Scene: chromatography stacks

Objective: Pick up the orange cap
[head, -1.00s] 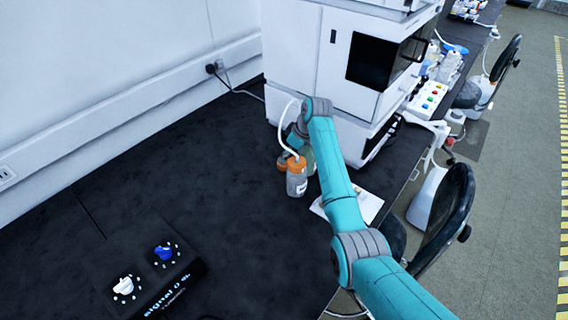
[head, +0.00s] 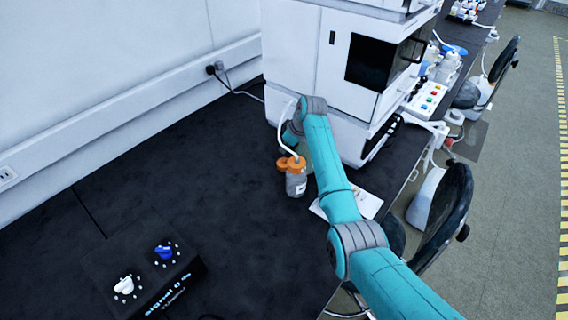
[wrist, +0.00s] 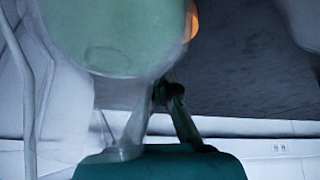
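Two orange caps show in the head view beside my arm. One orange cap (head: 296,164) is on top of a clear bottle with a white label (head: 296,184), and a white tube runs up from it. The other orange cap (head: 282,163) is just left of it. In the wrist view a blurred pale green rounded thing (wrist: 115,35) fills the upper left, with an orange patch (wrist: 193,20) at its right edge. My gripper (wrist: 165,93) shows low in the wrist view, its tips partly hidden and dark.
A white instrument stack (head: 340,80) stands behind and right of the bottles. A white sheet (head: 366,203) lies on the dark bench (head: 180,160) under my arm. A black box with a white and a blue knob (head: 150,265) is front left. The bench's left middle is clear.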

